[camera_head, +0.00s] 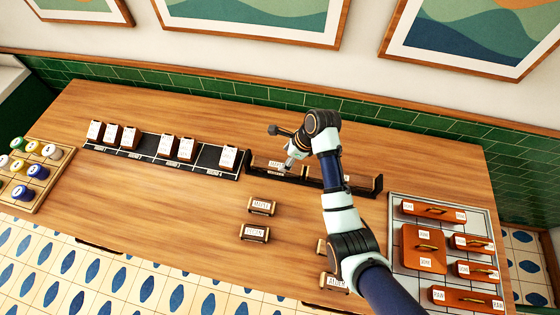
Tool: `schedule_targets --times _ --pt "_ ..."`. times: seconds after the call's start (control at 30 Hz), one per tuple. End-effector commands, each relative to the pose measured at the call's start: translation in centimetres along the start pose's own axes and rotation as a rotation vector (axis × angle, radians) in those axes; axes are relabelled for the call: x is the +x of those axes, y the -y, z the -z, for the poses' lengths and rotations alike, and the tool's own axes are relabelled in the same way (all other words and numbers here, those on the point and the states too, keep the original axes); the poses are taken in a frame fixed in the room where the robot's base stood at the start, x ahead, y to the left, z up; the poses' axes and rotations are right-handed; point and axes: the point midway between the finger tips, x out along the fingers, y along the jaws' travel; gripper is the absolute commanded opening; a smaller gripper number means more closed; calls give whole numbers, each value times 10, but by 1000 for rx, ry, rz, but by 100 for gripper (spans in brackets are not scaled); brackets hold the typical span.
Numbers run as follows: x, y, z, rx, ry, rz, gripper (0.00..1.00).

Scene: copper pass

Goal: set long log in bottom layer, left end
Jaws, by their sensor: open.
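A low dark rack (374,186) with raised ends stands behind the middle of the table, right of centre. A brown log with a white label (268,165) lies at the rack's left end. My gripper (289,164) is open at this log's right part, low over the rack. Whether its fingers touch the log cannot be told. Two labelled logs, one farther back (262,206) and one nearer (254,232), lie apart on the bare table in front. Two more logs, one (321,246) and a nearer one (331,281), are partly hidden by my arm.
A long black strip (204,172) with several white-topped blocks stands left of the rack. A wooden tray of coloured spools (58,178) is at the far left. A grey tray (396,270) with brown handled pieces is at the right. The table's left front is clear.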

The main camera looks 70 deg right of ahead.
Motion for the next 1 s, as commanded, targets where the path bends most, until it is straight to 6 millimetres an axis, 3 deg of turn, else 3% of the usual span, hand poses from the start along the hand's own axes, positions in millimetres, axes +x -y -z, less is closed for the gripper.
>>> schedule_targets --times 0.1,0.23,0.8,0.87,0.97,1.0 --pt "-28 1 -1 -1 1 3 72" --pt "-42 0 0 0 0 1 72" --pt "-45 -2 -3 -20 0 3 72" --pt "-42 -10 -17 -109 2 17 72" --pt "-36 -46 -70 -489 11 88 72" --pt "-35 -71 -99 -716 15 134 72"
